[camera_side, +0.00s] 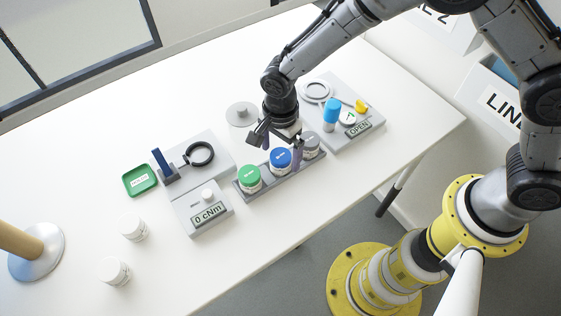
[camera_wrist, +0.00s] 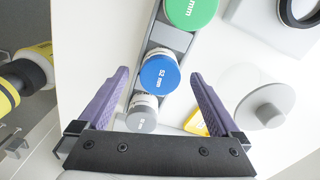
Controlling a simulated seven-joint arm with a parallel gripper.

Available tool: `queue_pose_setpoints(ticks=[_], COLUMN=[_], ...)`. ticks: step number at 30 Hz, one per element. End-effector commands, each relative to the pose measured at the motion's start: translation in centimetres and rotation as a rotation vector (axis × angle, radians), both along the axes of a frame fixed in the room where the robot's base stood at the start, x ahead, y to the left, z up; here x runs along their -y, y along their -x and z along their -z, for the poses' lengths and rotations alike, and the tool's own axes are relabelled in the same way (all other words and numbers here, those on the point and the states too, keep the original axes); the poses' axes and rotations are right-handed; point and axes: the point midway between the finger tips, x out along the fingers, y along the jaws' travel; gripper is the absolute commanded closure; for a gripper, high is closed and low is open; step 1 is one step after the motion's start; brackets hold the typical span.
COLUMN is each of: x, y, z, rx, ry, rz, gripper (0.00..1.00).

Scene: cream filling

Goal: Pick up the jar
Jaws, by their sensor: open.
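Three jars stand in a grey rack (camera_side: 243,191): a green-lidded jar (camera_side: 249,177), a blue-lidded jar (camera_side: 280,158) and a grey-lidded jar (camera_side: 311,143). My gripper (camera_side: 280,147) is open and empty, over the rack by the blue-lidded jar. In the wrist view the blue lid (camera_wrist: 160,73) shows between the two purple fingertips, with the grey lid (camera_wrist: 142,115) nearer the gripper's base and the green lid (camera_wrist: 190,8) beyond the tips. Whether the fingers are down beside the blue lid or above it, I cannot tell. Two white jars (camera_side: 133,229) (camera_side: 115,270) stand apart at lower left.
A green tray (camera_side: 140,180) lies farther left. A grey station (camera_side: 345,105) marked "OPEN" stands to the right.

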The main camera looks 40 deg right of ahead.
Motion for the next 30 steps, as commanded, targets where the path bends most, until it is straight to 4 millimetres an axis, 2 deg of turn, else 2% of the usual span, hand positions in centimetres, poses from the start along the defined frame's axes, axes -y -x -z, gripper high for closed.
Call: queue_pose_setpoints(ticks=[3,6,15,30], x=[0.1,0.1,0.0,0.0], y=[0.0,0.0,0.0,0.0], z=[1.9,2.7,3.0,3.0], rx=[-0.004,-0.002,0.001,0.001], ry=[0.002,0.001,0.000,0.000], rz=[0.000,0.000,0.000,0.000], gripper=[0.01,0.01,0.02,0.92])
